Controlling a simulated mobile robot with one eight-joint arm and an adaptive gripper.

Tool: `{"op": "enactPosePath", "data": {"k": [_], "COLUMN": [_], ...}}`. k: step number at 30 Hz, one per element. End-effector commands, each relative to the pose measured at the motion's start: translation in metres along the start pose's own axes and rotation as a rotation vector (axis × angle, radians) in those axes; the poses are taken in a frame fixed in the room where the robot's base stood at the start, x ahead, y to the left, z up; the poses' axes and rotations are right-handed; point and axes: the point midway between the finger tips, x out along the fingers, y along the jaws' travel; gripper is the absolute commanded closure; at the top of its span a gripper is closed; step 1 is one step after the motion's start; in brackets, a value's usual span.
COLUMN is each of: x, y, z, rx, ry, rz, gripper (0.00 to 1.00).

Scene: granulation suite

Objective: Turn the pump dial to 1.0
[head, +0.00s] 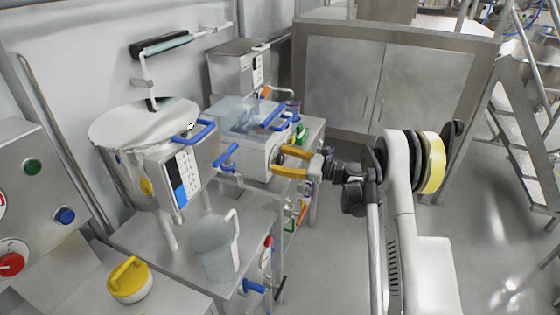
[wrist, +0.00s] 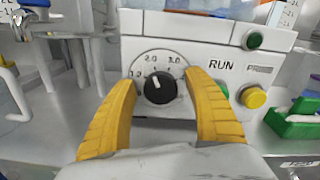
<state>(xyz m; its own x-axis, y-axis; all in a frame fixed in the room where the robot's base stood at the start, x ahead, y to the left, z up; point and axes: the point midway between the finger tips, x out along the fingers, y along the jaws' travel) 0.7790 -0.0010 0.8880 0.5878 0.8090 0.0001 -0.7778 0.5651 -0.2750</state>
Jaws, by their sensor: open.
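The pump dial (wrist: 160,89) is a round black knob with a white pointer line on the white front of the pump in the wrist view. The scale around it shows 2.0 and 3.0 above, with a partly covered mark, apparently 1.0, at the left. The pointer line tilts slightly left of straight up, toward 2.0. My gripper (head: 281,161) has yellow fingers, open, on either side of the dial in the wrist view; contact cannot be told. In the head view my gripper is at the pump housing's (head: 254,157) right side, and the dial cannot be made out.
Right of the dial are a RUN label, a green button (wrist: 222,90) partly behind my right finger, and a yellow button (wrist: 254,97). A green tray (wrist: 295,122) stands further right.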

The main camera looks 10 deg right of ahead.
Motion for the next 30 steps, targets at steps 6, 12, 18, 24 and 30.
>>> {"op": "enactPosePath", "data": {"k": [6, 12, 18, 24, 30], "x": [-0.0002, -0.0003, -0.0002, -0.0002, -0.0001], "y": [0.0, 0.0001, 0.0002, 0.0007, 0.0012], "z": [0.0001, 0.0, 0.0, -0.0001, -0.0002], "rx": [0.0, -0.003, -0.044, -0.156, -0.326], "ry": [0.0, 0.0, 0.0, 0.0, 0.0], "rz": [0.0, 0.0, 0.0, 0.0, 0.0], "gripper": [0.84, 0.93, 0.93, 0.93, 0.93]}}
